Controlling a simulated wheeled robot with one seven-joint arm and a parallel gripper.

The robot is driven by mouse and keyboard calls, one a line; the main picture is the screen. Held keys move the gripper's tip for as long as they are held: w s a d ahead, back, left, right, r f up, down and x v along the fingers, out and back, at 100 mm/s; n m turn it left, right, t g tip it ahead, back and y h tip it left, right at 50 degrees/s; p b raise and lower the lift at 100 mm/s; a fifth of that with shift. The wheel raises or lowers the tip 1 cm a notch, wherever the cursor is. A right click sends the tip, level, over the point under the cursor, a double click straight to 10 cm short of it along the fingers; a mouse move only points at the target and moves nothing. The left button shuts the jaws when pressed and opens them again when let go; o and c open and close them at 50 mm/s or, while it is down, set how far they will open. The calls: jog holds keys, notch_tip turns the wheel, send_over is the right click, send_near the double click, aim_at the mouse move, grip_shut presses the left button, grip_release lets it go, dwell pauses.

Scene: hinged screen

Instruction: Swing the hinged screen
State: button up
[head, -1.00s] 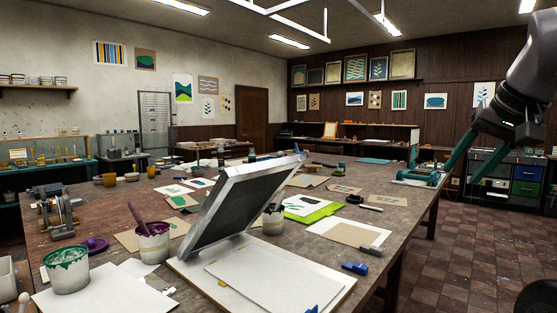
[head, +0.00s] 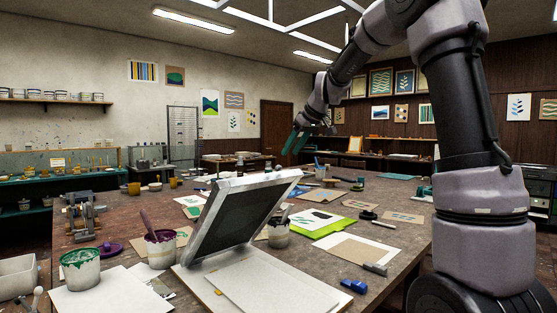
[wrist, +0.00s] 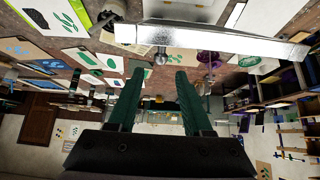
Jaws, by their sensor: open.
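The hinged screen (head: 240,215) stands tilted up on the table in the head view, its silver frame leaning to the right over a white base board (head: 262,287). Its frame edge (wrist: 215,40) crosses the top of the wrist view. My gripper (head: 292,145) is in the air above and beyond the screen's raised edge, apart from it. In the wrist view its two green fingers (wrist: 160,80) are spread with nothing between them.
A green-rimmed paint pot (head: 80,270) and a pot with a purple brush (head: 160,248) stand left of the screen. Another pot (head: 278,232) stands just behind it. A blue clip (head: 354,286) and a squeegee-like tool (head: 375,268) lie to the right. Prints cover much of the table.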

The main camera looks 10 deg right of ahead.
jog(key=x, duration=0.8)
jog(key=shift+w+a+f, duration=0.1)
jog(key=shift+a, duration=0.1)
grip_shut()
